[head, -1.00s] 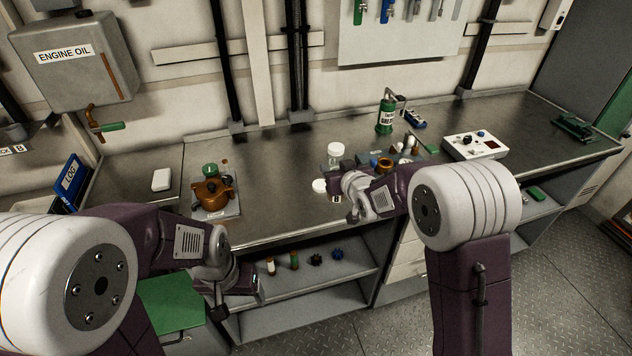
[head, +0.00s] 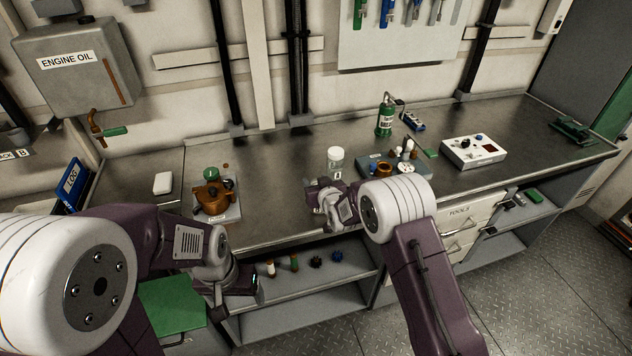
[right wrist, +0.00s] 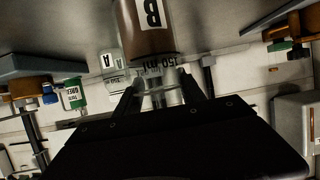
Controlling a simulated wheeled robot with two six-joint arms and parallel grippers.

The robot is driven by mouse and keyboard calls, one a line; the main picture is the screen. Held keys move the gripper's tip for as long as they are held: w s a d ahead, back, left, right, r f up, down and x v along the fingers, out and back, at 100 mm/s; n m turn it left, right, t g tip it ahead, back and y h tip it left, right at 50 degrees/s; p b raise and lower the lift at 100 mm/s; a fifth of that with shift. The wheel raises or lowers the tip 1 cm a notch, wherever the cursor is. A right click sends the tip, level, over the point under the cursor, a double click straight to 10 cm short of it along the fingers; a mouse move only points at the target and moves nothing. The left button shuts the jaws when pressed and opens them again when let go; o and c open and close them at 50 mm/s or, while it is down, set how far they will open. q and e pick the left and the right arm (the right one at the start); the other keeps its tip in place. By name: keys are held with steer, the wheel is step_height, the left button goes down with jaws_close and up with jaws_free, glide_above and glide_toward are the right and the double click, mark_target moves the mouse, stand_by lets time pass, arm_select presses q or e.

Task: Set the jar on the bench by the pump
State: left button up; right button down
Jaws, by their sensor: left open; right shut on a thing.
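In the right wrist view, which looks upside down, my right gripper (right wrist: 160,92) is shut on a jar marked B (right wrist: 147,28), with brown contents and "150 ml" lettering. Its far end is cut off by the picture edge. In the head view the right gripper (head: 318,192) is over the bench front, and the held jar is mostly hidden there. A clear jar with a white lid (head: 335,158) stands behind it; the right wrist view shows its A label (right wrist: 110,60). The orange-brown pump (head: 211,196) is on a plate further left. My left gripper (head: 250,283) is open and empty, below the bench front.
A tray of small parts (head: 372,172) lies right of jar A, with a green grease can (head: 385,118) and a white control box (head: 473,152) beyond. A white block (head: 162,183) lies left of the pump. Bench (head: 275,195) between pump and right gripper is clear.

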steer(key=shift+f, duration=0.15)
steer(key=c, duration=0.7)
jaws_free()
steer(key=shift+s+r, duration=0.1)
steer(key=shift+r, duration=0.2)
steer(key=b+v, duration=0.2)
steer(key=v, duration=0.9)
steer(key=shift+s+d+r, duration=0.15)
steer(key=shift+s+d, duration=0.05)
steer(key=shift+s, duration=0.15)
